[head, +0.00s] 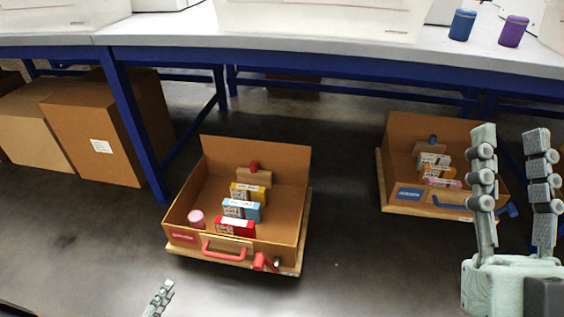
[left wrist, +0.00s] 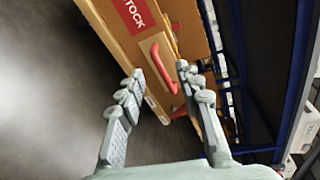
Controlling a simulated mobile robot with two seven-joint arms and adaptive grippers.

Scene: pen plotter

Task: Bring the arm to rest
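My left gripper (left wrist: 160,72) is open and empty in the left wrist view. Only a fingertip of it (head: 160,298) shows at the bottom edge of the head view, in front of and apart from the left cardboard box. My right gripper (head: 511,131) is open at the right of the head view, fingers pointing up, nothing between them. It overlaps the right-hand box in the picture; I cannot tell the gap. In the left wrist view the box's red handle (left wrist: 164,68) shows beyond my fingers.
The left open box (head: 290,217) and the right open box (head: 402,130) hold small coloured packs. Blue table legs (head: 137,120) and large cartons (head: 95,130) stand left. A blue cup (head: 461,25) and purple cup (head: 513,31) stand on the table. Floor between the boxes is clear.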

